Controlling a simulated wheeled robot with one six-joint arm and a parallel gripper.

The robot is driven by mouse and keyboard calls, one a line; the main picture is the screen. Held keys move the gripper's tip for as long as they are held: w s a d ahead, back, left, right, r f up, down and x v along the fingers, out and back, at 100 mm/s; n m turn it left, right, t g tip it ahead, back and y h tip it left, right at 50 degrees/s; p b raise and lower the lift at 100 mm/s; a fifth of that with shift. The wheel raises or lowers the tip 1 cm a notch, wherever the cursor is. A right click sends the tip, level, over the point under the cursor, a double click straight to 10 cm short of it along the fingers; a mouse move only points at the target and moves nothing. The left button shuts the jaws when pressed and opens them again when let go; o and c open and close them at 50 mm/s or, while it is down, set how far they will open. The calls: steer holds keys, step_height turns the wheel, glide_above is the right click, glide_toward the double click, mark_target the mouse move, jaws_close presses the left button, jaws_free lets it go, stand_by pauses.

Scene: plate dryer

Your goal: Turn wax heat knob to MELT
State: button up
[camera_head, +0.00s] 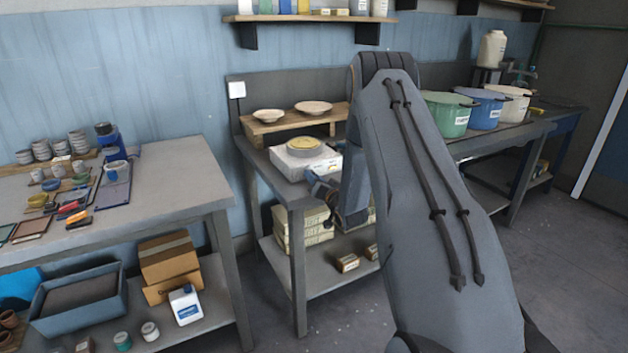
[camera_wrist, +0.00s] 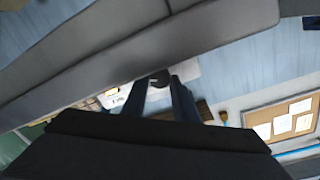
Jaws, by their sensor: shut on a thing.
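The wax heater (camera_head: 322,161) is a white box with a round yellowish pan of wax (camera_head: 304,144) on top. It stands at the front left corner of the dark bench in the head view. My gripper (camera_head: 312,180) is at its front face, partly hidden by my arm. In the wrist view my gripper (camera_wrist: 161,88) has its two dark fingers closed around a small dark knob (camera_wrist: 159,77), with the white heater (camera_wrist: 188,71) behind it. The knob's pointer and the MELT mark cannot be made out.
A low wooden stand (camera_head: 272,126) with two pale dishes is behind the heater. Green (camera_head: 445,116), blue (camera_head: 484,109) and cream (camera_head: 514,105) pots stand to the right beyond my arm. A grey table (camera_head: 185,180) with small pots is at left.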

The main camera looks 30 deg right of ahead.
stand_by(0.3)
steer(key=o, duration=1.1)
steer(key=shift+c, duration=0.2)
steer(key=n+p, duration=0.1)
steer(key=n, duration=0.5)
steer(key=shift+a, duration=0.1)
steer(key=s+b, duration=0.1)
steer(key=s, duration=0.7)
steer(key=s+a+f+g+b, duration=0.1)
steer(key=s+a+g+b, duration=0.4)
steer(key=s+a, duration=0.3)
steer(key=s+a+f+g+b, duration=0.2)
steer(key=s+a+g+b, duration=0.4)
steer(key=s+a, duration=0.3)
steer(key=shift+s+a+f+g, duration=0.2)
steer(key=shift+a+f+g, duration=0.05)
steer(key=shift+g, duration=0.45)
